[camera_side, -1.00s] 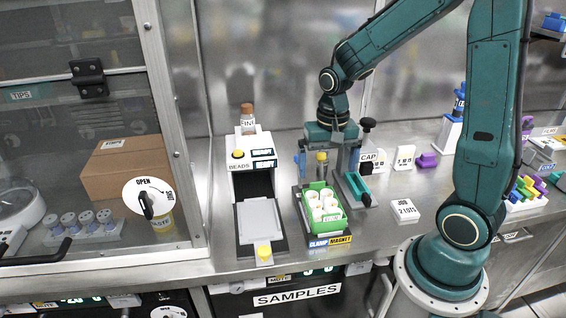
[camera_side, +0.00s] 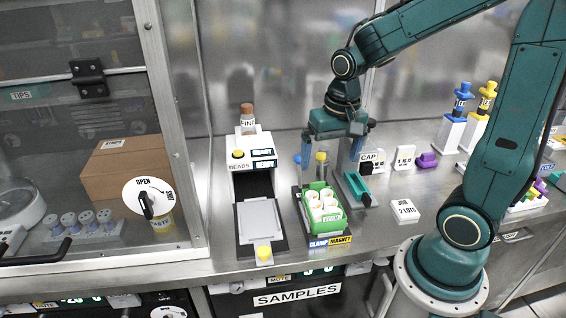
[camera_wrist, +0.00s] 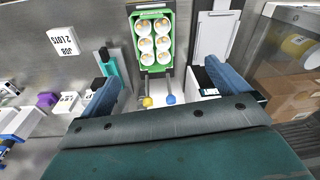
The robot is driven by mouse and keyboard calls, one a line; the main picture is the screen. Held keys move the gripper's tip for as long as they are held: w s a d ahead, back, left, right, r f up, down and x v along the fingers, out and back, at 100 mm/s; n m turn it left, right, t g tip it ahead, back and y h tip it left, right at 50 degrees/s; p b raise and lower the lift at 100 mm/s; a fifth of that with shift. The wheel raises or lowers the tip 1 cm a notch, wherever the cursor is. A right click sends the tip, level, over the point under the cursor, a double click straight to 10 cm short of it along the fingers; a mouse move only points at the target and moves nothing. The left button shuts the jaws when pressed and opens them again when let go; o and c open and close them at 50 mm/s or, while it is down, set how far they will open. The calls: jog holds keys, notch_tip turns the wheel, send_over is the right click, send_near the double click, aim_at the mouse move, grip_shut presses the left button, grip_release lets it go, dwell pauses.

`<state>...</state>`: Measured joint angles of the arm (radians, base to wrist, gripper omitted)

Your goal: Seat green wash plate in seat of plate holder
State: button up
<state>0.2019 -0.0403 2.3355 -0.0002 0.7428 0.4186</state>
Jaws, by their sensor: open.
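The green wash plate (camera_side: 327,229), a green tray with several white round wells, lies in the plate holder (camera_side: 304,216), the dark base marked CLAMP and MAGNET. The plate also shows in the wrist view (camera_wrist: 140,52), lined up with the holder; I cannot tell if it is fully down. A yellow knob (camera_wrist: 147,102) and a blue knob (camera_wrist: 170,99) stand at the holder's back end. My gripper (camera_side: 333,165) is open and empty, raised above the back of the holder, apart from the plate. Its two blue fingers (camera_wrist: 168,84) are spread wide in the wrist view.
The white BEADS unit (camera_side: 253,180) with its grey plate stands close left of the holder. A teal-topped stand (camera_side: 357,188) is close on the right, with the JOB 2 LOTS card (camera_side: 405,211) beyond. A glass cabinet is at the left.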

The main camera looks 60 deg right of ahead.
jog(key=s+a+r+n+t, duration=0.4)
jog(key=s+r+n, duration=0.3)
jog(key=s+r, duration=0.3)
jog(key=shift+s+a, duration=0.25)
jog(key=shift+a, duration=0.65)
jog(key=shift+c, duration=0.2)
